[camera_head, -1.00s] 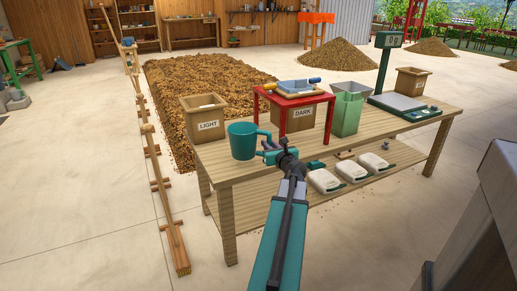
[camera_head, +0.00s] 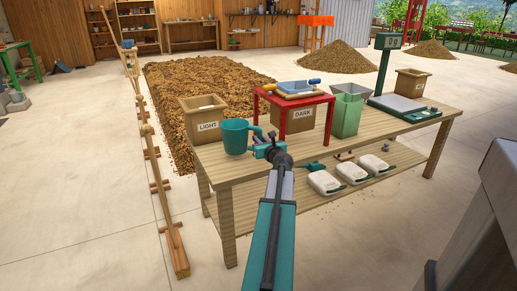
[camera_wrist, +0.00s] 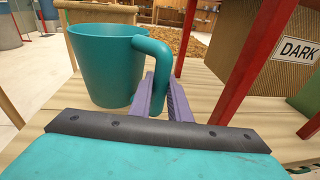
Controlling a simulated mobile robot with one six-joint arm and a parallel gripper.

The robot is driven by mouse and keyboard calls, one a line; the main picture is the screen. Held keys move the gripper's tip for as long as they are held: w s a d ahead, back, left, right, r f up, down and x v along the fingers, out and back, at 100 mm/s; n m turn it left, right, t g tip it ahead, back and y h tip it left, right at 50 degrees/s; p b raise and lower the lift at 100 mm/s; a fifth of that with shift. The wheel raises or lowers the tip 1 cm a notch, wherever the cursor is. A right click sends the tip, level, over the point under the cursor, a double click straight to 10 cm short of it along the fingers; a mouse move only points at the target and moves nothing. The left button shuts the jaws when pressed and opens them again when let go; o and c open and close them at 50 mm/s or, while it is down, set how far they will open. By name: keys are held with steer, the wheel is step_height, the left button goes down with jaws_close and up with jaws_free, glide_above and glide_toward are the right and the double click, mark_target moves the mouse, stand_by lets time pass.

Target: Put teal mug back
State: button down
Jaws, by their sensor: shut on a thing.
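The teal mug (camera_head: 236,137) is upright at the left end of the wooden table, in front of the LIGHT box. It also shows in the wrist view (camera_wrist: 103,65), at upper left, with its handle to the right. My gripper (camera_head: 262,143) is to the right of the mug, shut on its handle. In the wrist view the fingers (camera_wrist: 163,98) are around the lower part of the handle. The mug's base is at or very near the tabletop; I cannot tell whether it touches.
The LIGHT box (camera_head: 203,118) stands behind the mug. A red stand (camera_head: 284,122) with a DARK box (camera_head: 304,117) under it is close on the right. A green bin (camera_head: 346,113) and a scale (camera_head: 402,107) stand further right.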

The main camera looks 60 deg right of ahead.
steer(key=shift+f+b, duration=0.8)
steer(key=shift+f, duration=0.9)
steer(key=c, duration=1.7)
jaws_free()
steer(key=shift+f, duration=0.1)
steer(key=shift+o, duration=0.2)
steer(key=p+v, duration=0.1)
steer(key=v, duration=1.1)
steer(key=shift+p, duration=0.35)
